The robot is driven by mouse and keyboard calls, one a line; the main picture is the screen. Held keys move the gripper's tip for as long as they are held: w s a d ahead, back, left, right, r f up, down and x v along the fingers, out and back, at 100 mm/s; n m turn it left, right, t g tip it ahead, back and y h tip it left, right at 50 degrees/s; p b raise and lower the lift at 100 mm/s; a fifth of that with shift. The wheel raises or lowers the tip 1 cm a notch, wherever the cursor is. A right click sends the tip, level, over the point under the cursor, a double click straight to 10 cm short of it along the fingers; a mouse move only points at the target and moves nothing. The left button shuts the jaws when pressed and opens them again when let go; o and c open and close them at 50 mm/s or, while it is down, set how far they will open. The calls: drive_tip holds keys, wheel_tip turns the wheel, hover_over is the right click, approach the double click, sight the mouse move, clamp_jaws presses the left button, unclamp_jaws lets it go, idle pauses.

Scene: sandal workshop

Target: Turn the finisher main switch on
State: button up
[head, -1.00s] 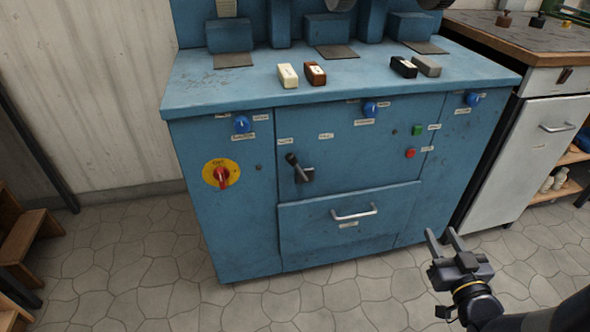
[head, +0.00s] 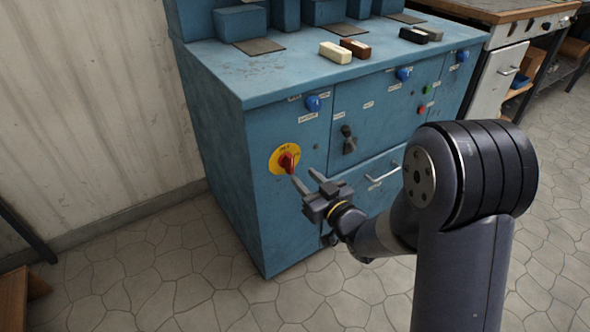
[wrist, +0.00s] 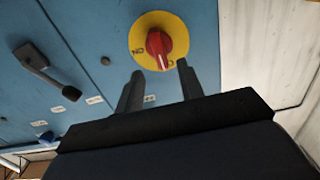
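The main switch is a red rotary knob (head: 287,162) on a round yellow plate (head: 277,155), on the left of the blue finisher's front (head: 235,180). The wrist view shows the red knob (wrist: 158,44) and yellow plate (wrist: 142,30) close up, with "ON" lettering at the plate's left in that picture. My gripper (head: 301,180) is just in front of the knob, slightly below it in the head view. Its two fingers (wrist: 157,82) are apart with nothing between them. The knob lies just beyond the fingertips; I cannot tell whether they touch.
A dark lever handle (head: 348,140) and blue knobs (head: 312,103) are on the panel right of the switch. A drawer handle (head: 384,177) sits lower. Cream (head: 335,52) and brown (head: 356,47) blocks lie on top.

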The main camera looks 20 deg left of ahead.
sight(292, 165)
drive_tip(key=shift+b+x, duration=0.4)
drive_tip(key=shift+x, duration=2.35)
drive_tip(key=shift+c, duration=0.3)
clamp_jaws()
